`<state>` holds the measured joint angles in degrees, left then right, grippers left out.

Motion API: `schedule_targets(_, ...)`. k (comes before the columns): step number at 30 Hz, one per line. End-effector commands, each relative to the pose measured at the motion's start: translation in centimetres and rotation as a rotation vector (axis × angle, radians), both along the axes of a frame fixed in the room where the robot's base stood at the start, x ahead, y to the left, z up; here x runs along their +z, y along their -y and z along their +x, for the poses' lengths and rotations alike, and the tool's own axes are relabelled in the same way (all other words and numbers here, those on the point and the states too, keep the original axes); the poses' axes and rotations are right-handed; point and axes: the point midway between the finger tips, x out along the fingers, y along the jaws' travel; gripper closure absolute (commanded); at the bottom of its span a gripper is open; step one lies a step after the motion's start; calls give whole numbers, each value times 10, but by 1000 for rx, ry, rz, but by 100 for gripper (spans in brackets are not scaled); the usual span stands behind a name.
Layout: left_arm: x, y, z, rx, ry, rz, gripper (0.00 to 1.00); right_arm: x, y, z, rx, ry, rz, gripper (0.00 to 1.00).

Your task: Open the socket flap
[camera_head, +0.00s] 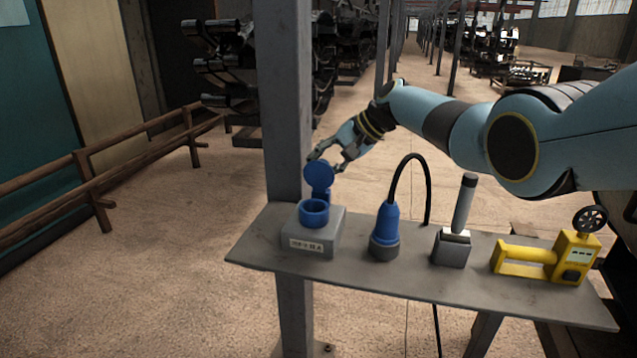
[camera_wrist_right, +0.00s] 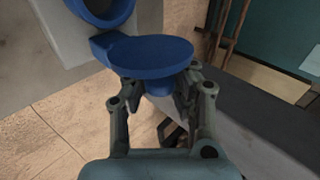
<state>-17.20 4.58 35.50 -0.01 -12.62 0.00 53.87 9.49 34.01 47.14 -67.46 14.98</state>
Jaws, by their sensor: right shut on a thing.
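The blue socket flap (camera_head: 319,177) stands raised, tilted up on the back edge of the blue round socket (camera_head: 314,213) in the head view. The socket sits on a grey box (camera_head: 312,238) with a label on its front, and its round opening shows. In the right wrist view the flap (camera_wrist_right: 150,56) is a blue disc joined by a hinge to the socket ring (camera_wrist_right: 98,12). My right gripper (camera_head: 330,160) is at the flap's upper edge. The wrist view shows its fingers (camera_wrist_right: 160,92) shut on a small blue tab under the flap. My left gripper is not in view.
The grey shelf (camera_head: 262,238) also holds a blue plug (camera_head: 384,232) with a black cable, a grey block with an upright handle (camera_head: 453,245), and a yellow tool (camera_head: 548,258) with a wheel. A grey post (camera_head: 284,110) rises close beside the socket box. A wooden railing (camera_head: 130,180) stands at left.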

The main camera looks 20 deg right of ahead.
Motion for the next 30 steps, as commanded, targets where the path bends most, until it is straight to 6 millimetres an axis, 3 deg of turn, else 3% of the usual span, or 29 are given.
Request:
schedule_targets(3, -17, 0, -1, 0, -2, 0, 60, -2, 6, 3, -5, -40, 25, 100)
schedule_targets(9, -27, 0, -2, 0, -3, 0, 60, 0, 6, 3, -5, -84, 56, 100)
schedule_targets(25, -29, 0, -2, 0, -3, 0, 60, 4, 6, 4, -7, -95, 67, 100)
schedule_targets(26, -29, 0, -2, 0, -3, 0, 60, 4, 6, 4, -7, -94, 68, 82)
schedule_targets(30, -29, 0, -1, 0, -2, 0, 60, 3, 5, 3, -5, -97, 68, 64)
